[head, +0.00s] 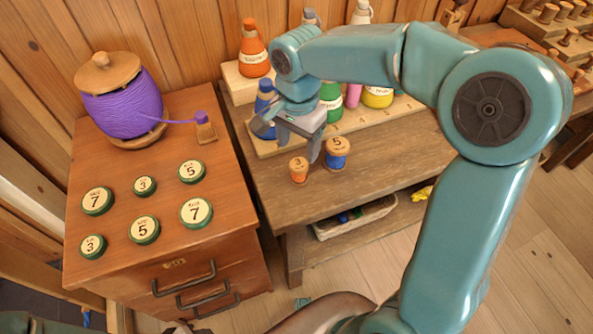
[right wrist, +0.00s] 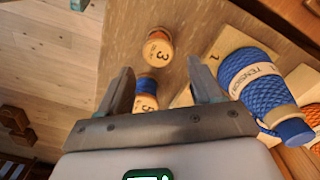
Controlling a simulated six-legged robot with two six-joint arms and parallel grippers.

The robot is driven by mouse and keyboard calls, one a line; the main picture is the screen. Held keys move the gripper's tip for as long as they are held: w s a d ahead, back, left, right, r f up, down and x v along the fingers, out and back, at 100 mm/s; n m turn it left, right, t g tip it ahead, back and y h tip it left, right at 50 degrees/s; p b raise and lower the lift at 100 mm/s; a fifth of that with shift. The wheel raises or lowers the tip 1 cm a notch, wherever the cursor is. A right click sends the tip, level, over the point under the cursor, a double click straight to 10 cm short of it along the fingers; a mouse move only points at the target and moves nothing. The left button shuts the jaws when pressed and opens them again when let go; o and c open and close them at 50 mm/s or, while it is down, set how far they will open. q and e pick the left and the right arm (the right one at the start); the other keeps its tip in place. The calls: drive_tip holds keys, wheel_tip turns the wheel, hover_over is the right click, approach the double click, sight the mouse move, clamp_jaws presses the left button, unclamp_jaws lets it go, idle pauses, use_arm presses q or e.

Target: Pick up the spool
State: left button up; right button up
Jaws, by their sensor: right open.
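A small orange spool marked 3 (head: 299,169) and a blue spool marked 5 (head: 337,153) stand upright on the wooden bench. My right gripper (head: 290,143) is open and empty, above and behind them in the head view. In the right wrist view, the open fingers (right wrist: 161,72) show the blue spool (right wrist: 147,92) between them, partly hidden by the gripper's body. The orange spool (right wrist: 158,50) shows just beyond the fingertips. A large spool of purple thread (head: 125,104) stands on the cabinet at the left. My left gripper is not in view.
Bottles, including an orange one (head: 254,52) and a green one (head: 331,100), stand on a stepped rack behind the spools. A blue bottle (right wrist: 256,82) is close to the right finger in the wrist view. Numbered green discs (head: 145,229) lie on the cabinet. The bench front is clear.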

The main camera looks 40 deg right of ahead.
sight(299, 164)
drive_tip(key=f, duration=0.2)
drive_tip(key=shift+s+f, duration=0.2)
drive_tip(key=shift+f, duration=0.15)
drive_tip(key=shift+w+d+f, duration=0.1)
drive_tip(key=shift+f, duration=0.6)
wheel_tip(299, 164, down, 4)
drive_tip(key=shift+r+b, duration=0.1)
drive_tip(key=shift+b, duration=0.35)
drive_tip(key=shift+f, duration=0.4)
drive_tip(key=shift+r, duration=0.1)
drive_tip(key=shift+c, duration=0.3)
drive_tip(key=c, duration=0.9)
